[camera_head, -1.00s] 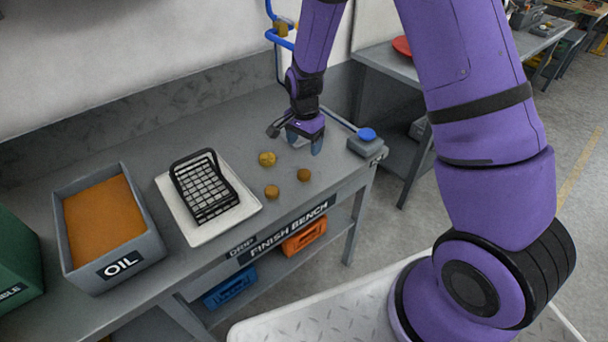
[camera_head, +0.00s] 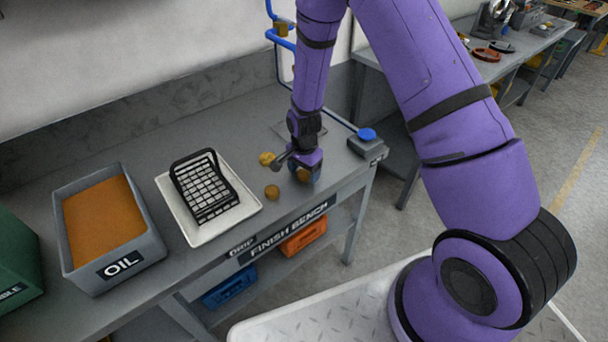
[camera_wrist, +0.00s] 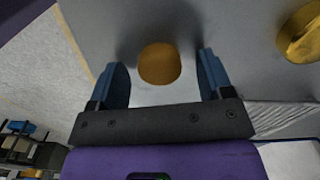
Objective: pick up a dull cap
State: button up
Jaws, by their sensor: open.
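Several small caps sit on the grey bench. One dull orange-brown cap (camera_wrist: 159,64) lies between the two open blue fingers of my gripper (camera_wrist: 162,82) in the wrist view, with a gap on each side. In the head view my gripper (camera_head: 305,177) is low over the bench's right part and partly hides this cap (camera_head: 303,175). A second brownish cap (camera_head: 272,192) lies just left of my gripper. A yellower, shinier cap (camera_head: 266,158) lies behind it; a shiny yellow cap (camera_wrist: 302,32) shows at the upper right of the wrist view.
A black wire basket (camera_head: 207,187) stands on a white tray (camera_head: 196,238) left of the caps. A grey OIL bin (camera_head: 148,247) with orange contents is further left. A box with a blue button (camera_head: 366,146) stands at the bench's right edge.

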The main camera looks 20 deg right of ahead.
jog(key=c, duration=1)
jog(key=shift+r, duration=0.1)
